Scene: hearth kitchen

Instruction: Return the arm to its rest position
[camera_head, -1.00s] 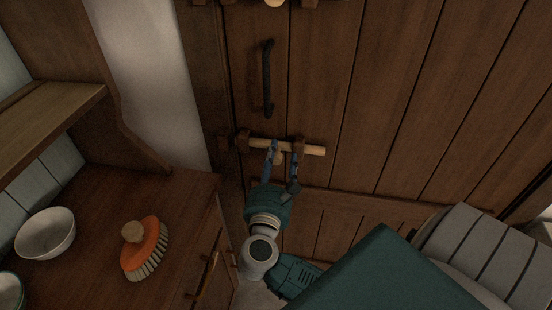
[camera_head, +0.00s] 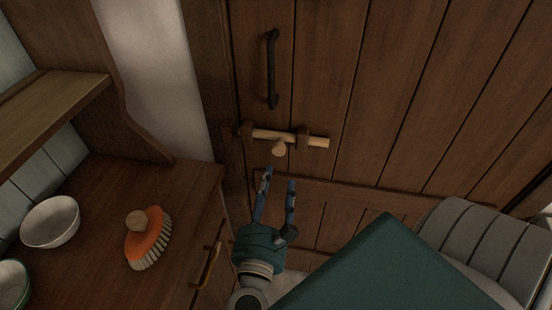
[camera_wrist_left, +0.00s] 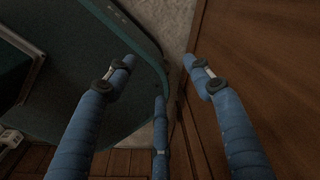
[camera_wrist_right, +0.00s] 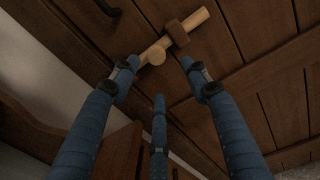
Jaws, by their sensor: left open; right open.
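My right gripper (camera_head: 277,190) is open and empty in the head view, just below the wooden door bolt (camera_head: 312,140). The bolt's round knob (camera_head: 279,147) stands apart from the fingertips. In the right wrist view the bolt (camera_wrist_right: 193,25) and its knob lie beyond the open fingers (camera_wrist_right: 158,75). My left gripper shows only in the left wrist view (camera_wrist_left: 163,72), with its fingers spread and nothing between them. The left arm's gripper is out of the head view.
The plank door (camera_head: 400,90) with a black handle (camera_head: 272,70) fills the back. A brass drawer handle (camera_head: 207,266) sticks out near my right arm.

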